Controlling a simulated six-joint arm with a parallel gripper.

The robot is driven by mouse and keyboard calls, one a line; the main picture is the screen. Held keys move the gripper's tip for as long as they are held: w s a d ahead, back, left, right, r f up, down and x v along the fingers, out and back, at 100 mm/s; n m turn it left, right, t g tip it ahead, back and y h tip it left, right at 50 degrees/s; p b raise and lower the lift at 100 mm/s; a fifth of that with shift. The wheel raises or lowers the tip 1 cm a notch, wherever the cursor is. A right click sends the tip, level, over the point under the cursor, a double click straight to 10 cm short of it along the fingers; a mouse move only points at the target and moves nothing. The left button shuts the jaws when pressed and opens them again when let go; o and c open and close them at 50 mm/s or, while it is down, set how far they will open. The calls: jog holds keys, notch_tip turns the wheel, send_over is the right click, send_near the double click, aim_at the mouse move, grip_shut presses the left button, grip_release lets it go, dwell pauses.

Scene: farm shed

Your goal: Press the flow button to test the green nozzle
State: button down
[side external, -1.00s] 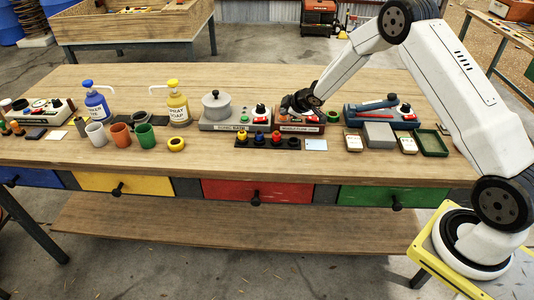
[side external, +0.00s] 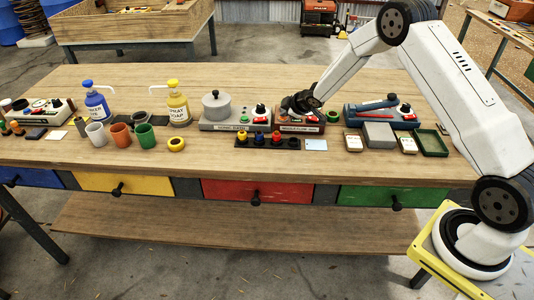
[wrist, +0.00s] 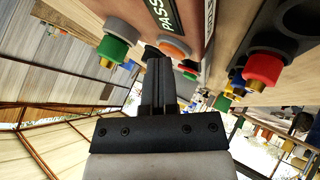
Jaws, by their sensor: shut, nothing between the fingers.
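The brown-red nozzle flow rig (side external: 312,128) stands on the bench in the side view, its name label on the front. The green nozzle (side external: 333,116) is at its right end; in the wrist view the green nozzle (wrist: 112,47) has a grey collar and brass tip. My gripper (side external: 294,108) is over the rig, its tips hard to see there. In the wrist view my gripper (wrist: 158,62) is shut and empty. Its tips are close to an orange round button (wrist: 175,48) beside a PASS label (wrist: 163,14). I cannot tell whether they touch it.
A black rack (side external: 267,145) with red, yellow and blue nozzles stands in front of the rig. A sonic bath (side external: 235,124) is close on the left, a blue device (side external: 380,118) on the right. A pale card (side external: 316,145) lies in front. The bench behind is clear.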

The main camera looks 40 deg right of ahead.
jog(key=shift+r, duration=0.8)
jog(key=shift+r, duration=2.5)
jog(key=m+g+h, duration=0.1)
jog(key=m+g, duration=0.2)
jog(key=m, duration=0.2)
send_near(286, 122)
jog(key=s+a+r, duration=0.5)
jog(key=s+r, duration=0.1)
jog(key=s, duration=0.2)
jog(key=s+a+m+g, duration=0.1)
jog(key=s+a, duration=0.2)
jog(key=s, duration=0.6)
jog(key=s+a+m+g+y, duration=0.1)
jog(key=s+a, duration=0.3)
jog(key=s, duration=0.5)
jog(key=shift+s+a+f+m+g, duration=0.15)
jog(key=shift+s+f+m+g, duration=0.2)
jog(key=shift+m+g, duration=0.4)
